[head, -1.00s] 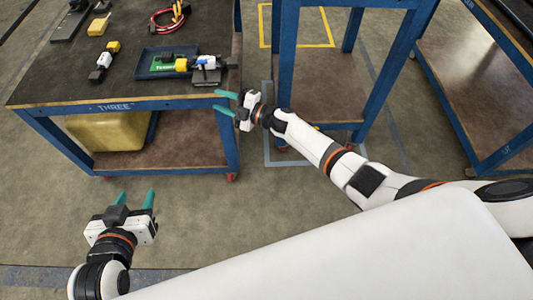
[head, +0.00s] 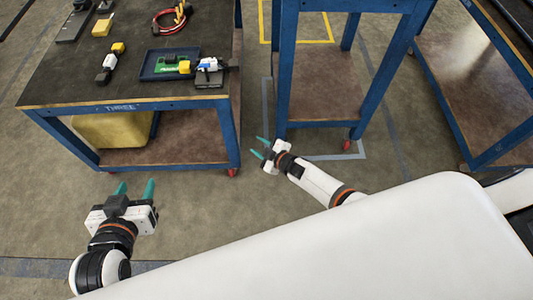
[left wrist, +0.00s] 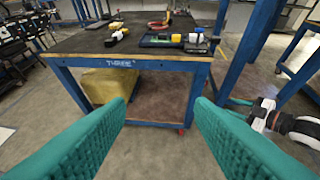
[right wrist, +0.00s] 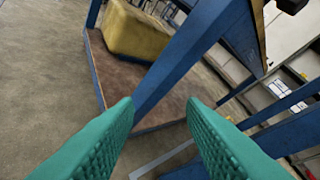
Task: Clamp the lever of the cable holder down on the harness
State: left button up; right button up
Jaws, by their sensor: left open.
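A small white and dark holder (head: 209,76) stands on a dark base near the right front edge of the table marked THREE; it also shows in the left wrist view (left wrist: 196,45). Its lever is too small for me to tell its position. My left gripper (head: 135,188) is open and empty over the floor in front of the table. My right gripper (head: 260,147) is open and empty, right of the table and away from the holder.
The table (head: 60,92) also bears a blue tray (head: 150,70) with a green board, a yellow, white and black part (head: 110,63), and red cables (head: 171,18). A blue-legged stand (head: 287,70) is to the right. Floor before the table is clear.

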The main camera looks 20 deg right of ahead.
jog(key=shift+m+g+h, duration=0.3)
jog(key=shift+m+h, duration=0.2)
jog(key=shift+m, duration=0.1)
jog(key=shift+s+d+f, duration=0.3)
jog(key=shift+s+f, duration=0.35)
jog(key=shift+s, duration=0.1)
jog(key=shift+s+d+f, duration=0.3)
jog(key=shift+s+f, duration=0.35)
jog(key=shift+s, duration=0.1)
jog(key=shift+c, duration=0.4)
